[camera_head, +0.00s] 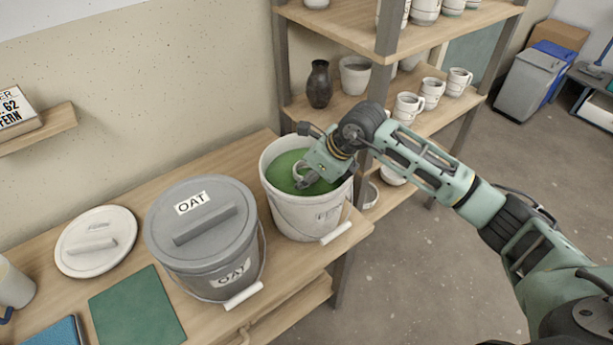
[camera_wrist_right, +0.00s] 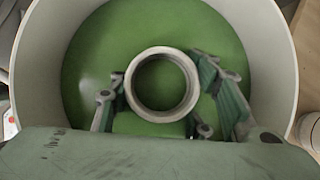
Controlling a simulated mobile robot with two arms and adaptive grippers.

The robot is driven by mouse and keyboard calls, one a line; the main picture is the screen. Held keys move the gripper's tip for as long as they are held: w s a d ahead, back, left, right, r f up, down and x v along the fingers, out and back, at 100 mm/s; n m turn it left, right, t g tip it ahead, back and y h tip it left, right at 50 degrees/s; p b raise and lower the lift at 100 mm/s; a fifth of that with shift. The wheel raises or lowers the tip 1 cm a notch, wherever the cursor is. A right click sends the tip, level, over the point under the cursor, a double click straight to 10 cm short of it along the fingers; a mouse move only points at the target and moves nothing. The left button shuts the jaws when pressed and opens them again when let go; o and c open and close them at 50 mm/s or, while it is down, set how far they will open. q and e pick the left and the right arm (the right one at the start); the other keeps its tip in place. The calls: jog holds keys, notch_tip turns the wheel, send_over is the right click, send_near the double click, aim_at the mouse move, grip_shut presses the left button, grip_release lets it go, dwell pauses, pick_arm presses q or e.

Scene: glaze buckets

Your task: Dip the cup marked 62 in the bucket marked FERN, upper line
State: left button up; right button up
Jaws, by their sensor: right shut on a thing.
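A white bucket (camera_head: 296,212) stands open on the bench, with green glaze (camera_head: 285,166) inside; the label on its front is too small to read surely. My right gripper (camera_head: 304,180) reaches down inside the bucket mouth. It is shut on a pale cup (camera_head: 300,171), whose round rim (camera_wrist_right: 162,52) faces up in the right wrist view between the two fingers. The cup is over or in the green glaze (camera_wrist_right: 100,60); I cannot tell how deep. No number on the cup shows. My left gripper is not in view.
A grey lidded bucket marked OAT (camera_head: 205,240) stands close left of the open bucket. A white lid (camera_head: 95,242) and a green board (camera_head: 137,310) lie farther left. A shelf (camera_head: 440,118) with several cups stands behind.

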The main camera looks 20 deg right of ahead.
dwell(0.5)
jog(key=shift+r+p, duration=1.35)
jog(key=shift+r, duration=0.85)
jog(key=shift+r+p, duration=0.8)
jog(key=shift+r, duration=0.65)
notch_tip(320, 180, up, 8)
jog(key=p, duration=0.4)
jog(key=shift+f, duration=0.2)
